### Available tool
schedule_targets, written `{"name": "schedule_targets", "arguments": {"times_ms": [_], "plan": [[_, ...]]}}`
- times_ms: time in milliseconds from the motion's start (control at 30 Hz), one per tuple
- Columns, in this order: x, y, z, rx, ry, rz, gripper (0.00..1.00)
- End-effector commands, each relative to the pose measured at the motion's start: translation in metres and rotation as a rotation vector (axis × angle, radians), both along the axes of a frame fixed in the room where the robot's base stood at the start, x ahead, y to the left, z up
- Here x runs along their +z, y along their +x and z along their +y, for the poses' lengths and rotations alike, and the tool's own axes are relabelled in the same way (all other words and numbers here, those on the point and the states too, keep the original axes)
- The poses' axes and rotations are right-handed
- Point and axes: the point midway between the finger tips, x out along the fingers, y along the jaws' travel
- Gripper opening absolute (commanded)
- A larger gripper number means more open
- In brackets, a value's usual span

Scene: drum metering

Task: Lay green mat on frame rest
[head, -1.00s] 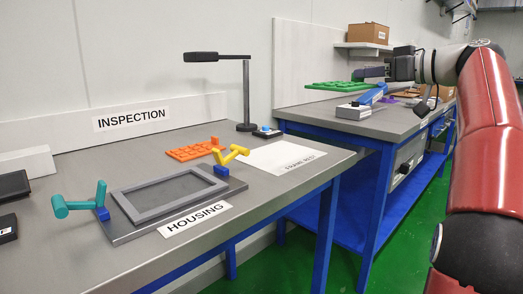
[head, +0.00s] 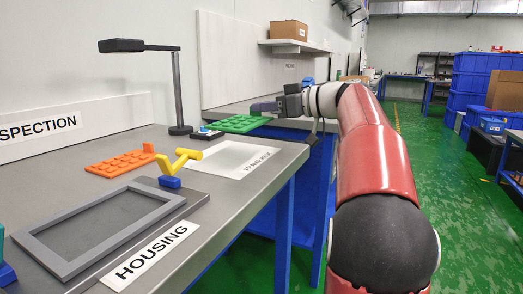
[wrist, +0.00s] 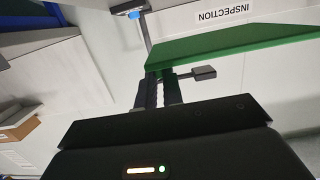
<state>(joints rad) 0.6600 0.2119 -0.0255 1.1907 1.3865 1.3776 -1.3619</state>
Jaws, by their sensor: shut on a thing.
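The green mat (head: 238,124) is a studded plate, held in the air at the end of my arm. My gripper (head: 262,107) is shut on the mat's near edge. In the wrist view, the green mat (wrist: 225,45) extends from between the fingers of my gripper (wrist: 164,80). The frame rest (head: 235,160) is a white labelled sheet on the inspection bench, in front of and below the mat in the head view. The mat is apart from it, near the bench's far right corner.
An orange studded plate (head: 120,163), a yellow handle (head: 180,160) and a grey frame (head: 100,228) at HOUSING lie left of the rest. A lamp (head: 178,90) stands behind. A second bench (head: 270,118) is beyond, with green floor (head: 440,190) to the right.

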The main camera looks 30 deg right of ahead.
Motion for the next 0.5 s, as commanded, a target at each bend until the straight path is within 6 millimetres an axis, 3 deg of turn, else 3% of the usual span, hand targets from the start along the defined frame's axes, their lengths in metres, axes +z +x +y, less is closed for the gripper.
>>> {"name": "schedule_targets", "arguments": {"times_ms": [100,500], "plan": [[-0.027,-0.001,0.001,0.001,0.002,0.001,0.0],[-0.073,0.0,0.0,0.001,0.002,0.001,0.0]]}}
